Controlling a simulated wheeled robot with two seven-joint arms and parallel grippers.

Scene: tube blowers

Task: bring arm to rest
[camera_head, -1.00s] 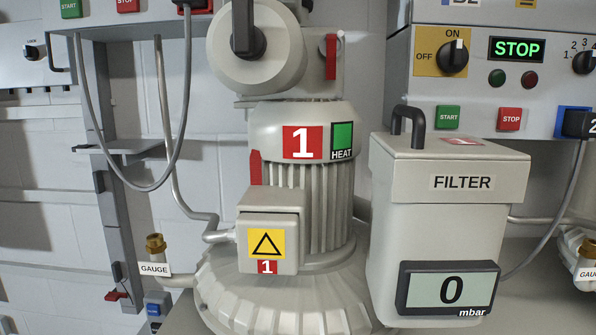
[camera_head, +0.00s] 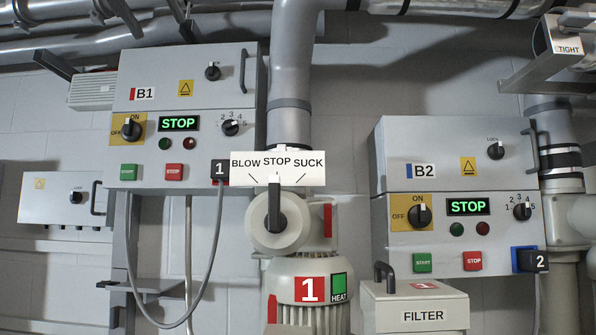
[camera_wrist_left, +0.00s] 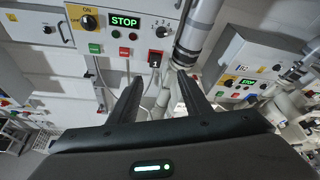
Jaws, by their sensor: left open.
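My left gripper (camera_wrist_left: 160,82) shows only in the left wrist view. Its two dark fingers stand apart with nothing between them. Beyond the fingertips are the B1 control box (camera_wrist_left: 122,24), its cable plug marked 1 (camera_wrist_left: 155,59) and a grey vertical pipe (camera_wrist_left: 198,30). The fingers appear clear of these things. No arm or gripper of mine shows in the head view. My right gripper is in neither view.
In the head view, control boxes B1 (camera_head: 190,80) and B2 (camera_head: 455,155) both read STOP. Between them, a valve handle (camera_head: 275,200) points up at STOP above blower 1 (camera_head: 310,297). The filter box (camera_head: 415,309) stands to its right. A cable (camera_head: 213,265) hangs below B1.

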